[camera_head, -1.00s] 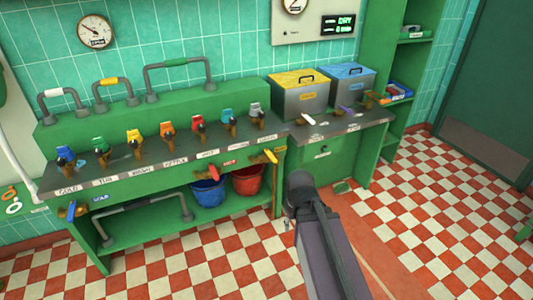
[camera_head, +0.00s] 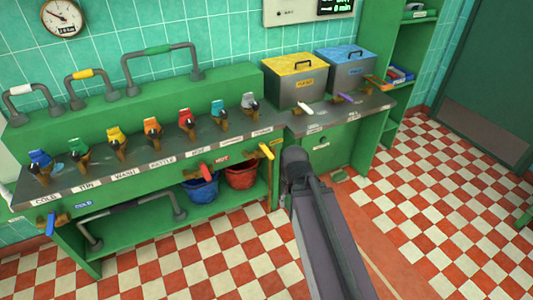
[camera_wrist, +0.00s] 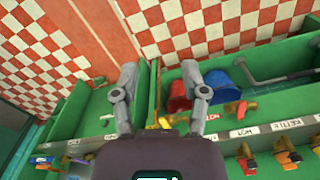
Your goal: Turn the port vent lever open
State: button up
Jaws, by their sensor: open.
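Which lever is the port vent lever I cannot tell, as several labels are too small to read. A row of coloured valve levers stands on the bench, including a red one (camera_head: 186,118), a teal one (camera_head: 218,108) and a grey one (camera_head: 249,101). On the front face are a blue handle (camera_head: 50,224), a red handle (camera_head: 207,171) and a yellow handle (camera_head: 267,151). A white handle (camera_head: 305,106) and a purple handle (camera_head: 345,97) lie on the right counter. My gripper (camera_wrist: 159,72) is open and empty, with the bench front in view between and beyond its fingers.
A yellow-lidded box (camera_head: 296,88) and a blue-lidded box (camera_head: 345,72) stand on the right counter. A blue bucket (camera_head: 201,190) and a red bucket (camera_head: 241,175) sit on the lower shelf. The checkered floor (camera_head: 430,210) is clear on the right.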

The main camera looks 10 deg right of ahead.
jog(key=shift+o, duration=1.2)
jog(key=w+a+f+n+t+y+b, duration=0.35)
jog(key=w+f+b, duration=0.35)
jog(key=w+b, duration=0.35)
jog(key=w+a+f+n+t+y+b, duration=0.2)
jog(key=w+f+t+y+b, duration=0.25)
jog(key=w+f+b, duration=0.4)
jog(key=w+d+f+m+t+h+b, duration=0.1)
jog(key=w+d+t+b, duration=0.3)
jog(key=b, duration=0.6)
jog(key=w+d+f+m+t+h+b, duration=0.1)
jog(key=w+d+f+t+b, duration=0.3)
jog(key=w+b, duration=0.5)
jog(key=d+t+b, duration=0.1)
jog(key=d, duration=0.1)
jog(key=shift+w+d+f+h, duration=0.15)
jog(key=shift+w+d+h, duration=0.15)
jog(key=shift+h, duration=0.1)
jog(key=shift+w, duration=0.1)
